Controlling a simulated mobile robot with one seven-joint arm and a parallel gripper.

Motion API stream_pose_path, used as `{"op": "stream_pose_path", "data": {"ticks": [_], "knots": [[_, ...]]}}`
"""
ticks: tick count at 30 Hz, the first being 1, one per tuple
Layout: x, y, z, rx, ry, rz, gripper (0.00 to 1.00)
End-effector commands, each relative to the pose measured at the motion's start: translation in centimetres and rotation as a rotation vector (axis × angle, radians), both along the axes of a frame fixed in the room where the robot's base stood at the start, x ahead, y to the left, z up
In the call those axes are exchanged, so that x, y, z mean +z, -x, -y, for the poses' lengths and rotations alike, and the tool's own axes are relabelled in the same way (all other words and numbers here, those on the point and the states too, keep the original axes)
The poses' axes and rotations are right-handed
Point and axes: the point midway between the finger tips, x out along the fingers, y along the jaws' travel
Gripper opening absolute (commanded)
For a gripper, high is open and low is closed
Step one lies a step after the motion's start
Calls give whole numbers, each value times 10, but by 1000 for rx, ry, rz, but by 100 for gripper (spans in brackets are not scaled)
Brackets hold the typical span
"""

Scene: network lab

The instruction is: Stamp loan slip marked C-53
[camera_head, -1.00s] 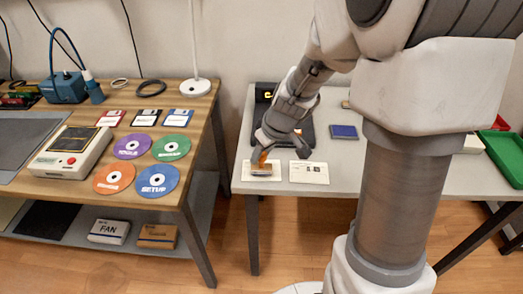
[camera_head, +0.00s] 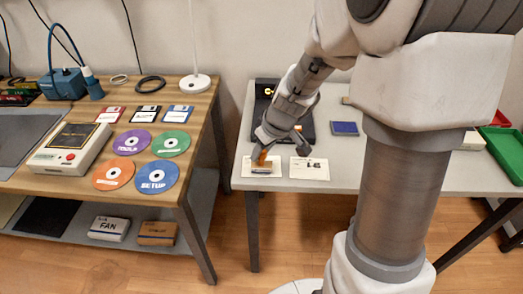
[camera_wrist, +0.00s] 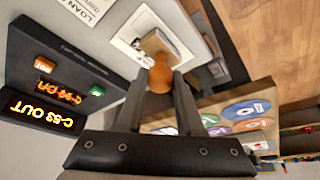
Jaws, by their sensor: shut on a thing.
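My gripper (camera_head: 274,147) is shut on the orange handle of a stamp (camera_wrist: 160,77). The stamp's pale block (camera_wrist: 157,45) is over the left loan slip (camera_head: 249,172), near the table's front edge. That slip also shows in the wrist view (camera_wrist: 130,42), partly hidden by the stamp. I cannot tell whether the stamp touches the paper. A second slip (camera_head: 309,169) lies just to the right, with dark print. The marks on the slips are too small to read. A black device (camera_wrist: 85,62) has a display (camera_wrist: 42,108) reading "C-53 OUT".
A blue pad (camera_head: 345,128) lies right of the black device. Green (camera_head: 503,150) and red (camera_head: 500,118) trays are at the far right. The wooden table (camera_head: 205,105) at left holds discs, floppy disks and a beige drive, with a gap between the tables.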

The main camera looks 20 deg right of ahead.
Motion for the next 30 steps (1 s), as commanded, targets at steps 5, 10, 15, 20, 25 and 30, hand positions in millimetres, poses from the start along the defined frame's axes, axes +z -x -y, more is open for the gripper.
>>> {"op": "stream_pose_path", "data": {"ticks": [5,10,15,20,25,30], "knots": [[-2,0,0,0,0,0,0],[-4,0,0,0,0,1,0],[-6,0,0,0,0,1,0],[-8,0,0,0,0,1,0],[-8,0,0,0,0,1,0],[-9,0,0,0,0,0,0]]}}
